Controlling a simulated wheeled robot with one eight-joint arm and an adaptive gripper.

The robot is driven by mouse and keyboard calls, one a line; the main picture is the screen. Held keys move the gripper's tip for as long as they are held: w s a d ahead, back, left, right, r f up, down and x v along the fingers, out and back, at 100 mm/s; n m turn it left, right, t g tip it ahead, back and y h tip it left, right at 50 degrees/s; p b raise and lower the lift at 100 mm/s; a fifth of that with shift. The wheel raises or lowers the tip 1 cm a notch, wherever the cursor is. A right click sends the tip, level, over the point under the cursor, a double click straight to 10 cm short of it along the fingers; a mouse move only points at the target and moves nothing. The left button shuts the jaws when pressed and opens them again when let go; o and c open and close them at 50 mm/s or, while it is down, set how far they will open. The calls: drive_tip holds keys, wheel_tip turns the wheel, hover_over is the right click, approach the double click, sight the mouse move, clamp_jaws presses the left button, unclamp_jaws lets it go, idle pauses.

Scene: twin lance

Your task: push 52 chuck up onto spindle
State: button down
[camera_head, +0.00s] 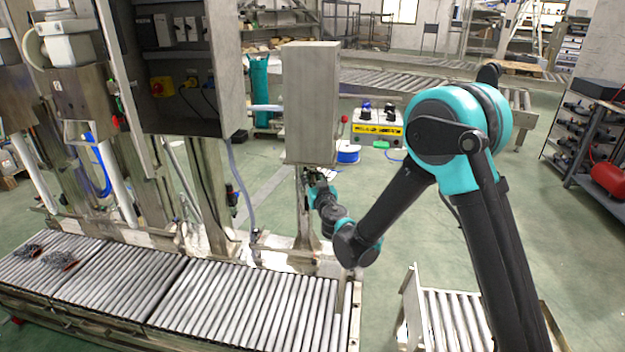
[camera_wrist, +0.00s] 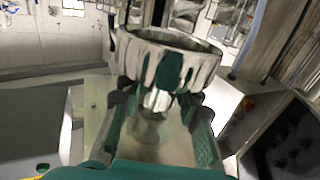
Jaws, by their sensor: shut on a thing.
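The chuck (camera_wrist: 165,58) is a round, pale metal body with a ribbed side and dark green patches, in the middle of the wrist view. My gripper (camera_wrist: 160,100) is shut on it, one finger on each side. The chuck looks slightly tilted in this view. A metal shape stands just behind and above its rim; I cannot tell whether this is the spindle or whether they touch. In the head view my wrist (camera_head: 325,205) is beside the steel post under the grey box (camera_head: 311,100). The chuck and fingertips cannot be made out there.
A yellow control box (camera_head: 377,128) stands behind my arm. A second small roller conveyor (camera_head: 455,318) is at the lower right.

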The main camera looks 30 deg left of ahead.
drive_tip(key=shift+r, duration=0.65)
drive_tip(key=c, duration=1)
unclamp_jaws()
